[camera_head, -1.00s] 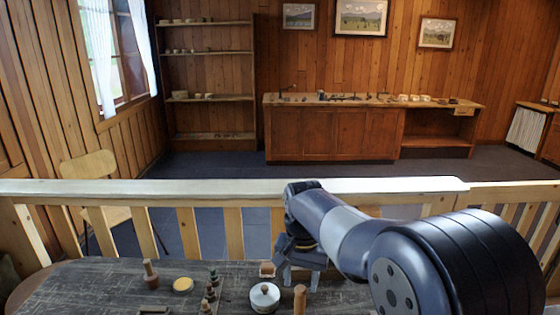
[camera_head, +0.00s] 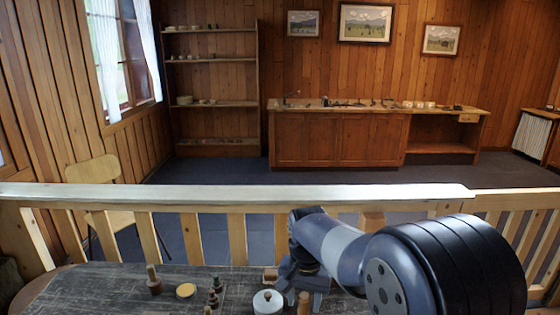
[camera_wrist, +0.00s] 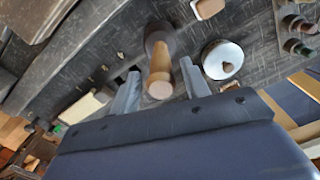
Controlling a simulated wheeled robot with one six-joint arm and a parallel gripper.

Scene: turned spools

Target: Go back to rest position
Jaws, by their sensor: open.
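My gripper (camera_head: 303,287) is over the dark tabletop, its fingers pointing down. In the wrist view the gripper (camera_wrist: 158,70) has its two grey fingers apart. An upright wooden post (camera_wrist: 159,66) with a darker base shows between and beyond them; I cannot tell its exact distance from the fingers. In the head view the post (camera_head: 304,304) stands at the lower edge, close to the gripper. A white lidded pot (camera_head: 267,304) with a wooden knob is just left of it. The pot (camera_wrist: 223,62) also shows right of the fingers in the wrist view.
A wooden spool (camera_head: 153,281), a yellow-topped disc (camera_head: 186,290), dark turned pieces (camera_head: 214,291) and a small wooden block (camera_head: 270,274) are on the table (camera_head: 100,294). A pale wooden railing (camera_head: 230,197) runs behind it. A chair (camera_head: 94,170) stands beyond at left.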

